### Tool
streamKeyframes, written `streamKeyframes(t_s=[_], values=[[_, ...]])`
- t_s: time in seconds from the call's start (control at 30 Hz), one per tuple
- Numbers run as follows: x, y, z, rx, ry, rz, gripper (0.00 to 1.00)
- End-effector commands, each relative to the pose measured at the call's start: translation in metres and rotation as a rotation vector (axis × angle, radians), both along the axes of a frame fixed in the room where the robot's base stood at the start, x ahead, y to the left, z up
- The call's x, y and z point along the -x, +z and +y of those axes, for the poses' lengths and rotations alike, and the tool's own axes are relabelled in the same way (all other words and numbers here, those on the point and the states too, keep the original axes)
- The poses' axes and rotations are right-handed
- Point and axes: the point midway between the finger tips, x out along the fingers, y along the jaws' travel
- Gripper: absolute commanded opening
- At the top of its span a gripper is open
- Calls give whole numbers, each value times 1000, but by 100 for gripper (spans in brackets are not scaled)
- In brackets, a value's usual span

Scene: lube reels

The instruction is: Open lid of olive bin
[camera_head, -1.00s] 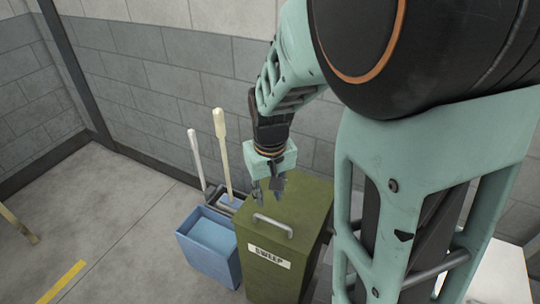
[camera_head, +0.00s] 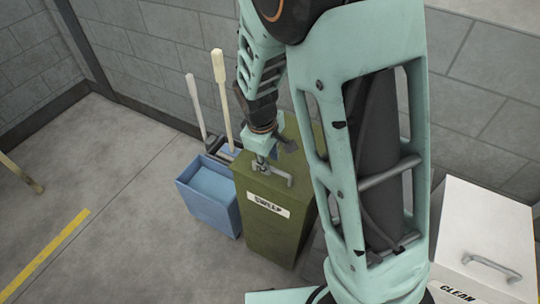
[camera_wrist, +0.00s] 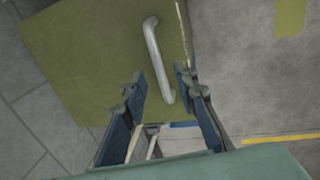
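The olive bin (camera_head: 270,232) stands near the wall with a "SWEEP" label on its front. Its lid (camera_wrist: 85,60) is down and flat. A grey bar handle (camera_head: 283,177) sits on the lid near the front edge; it also shows in the wrist view (camera_wrist: 154,50). My gripper (camera_head: 262,165) is over the lid, close to the handle's left end. In the wrist view my gripper (camera_wrist: 160,80) is open, its two blue-padded fingers apart on either side of the handle's lower part. I cannot tell whether they touch the handle. My arm hides the bin's right side.
A blue bucket (camera_head: 208,200) stands just left of the bin, with two long light-coloured handles rising behind it. A white bin (camera_head: 490,235) labelled "CLEAN" stands at the right. The wall is close behind.

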Motion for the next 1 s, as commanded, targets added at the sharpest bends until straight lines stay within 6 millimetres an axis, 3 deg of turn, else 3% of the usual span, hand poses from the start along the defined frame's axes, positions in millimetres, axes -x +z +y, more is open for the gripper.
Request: streamKeyframes(t_s=[0.2, 0.53, 0.8, 1.0], values=[[-4, -21, -3, 0, -2, 0, 27], [-4, -24, -3, -1, -2, -1, 27], [-4, -24, -3, -1, -2, -1, 0], [-4, -24, -3, -1, -2, -1, 0]])
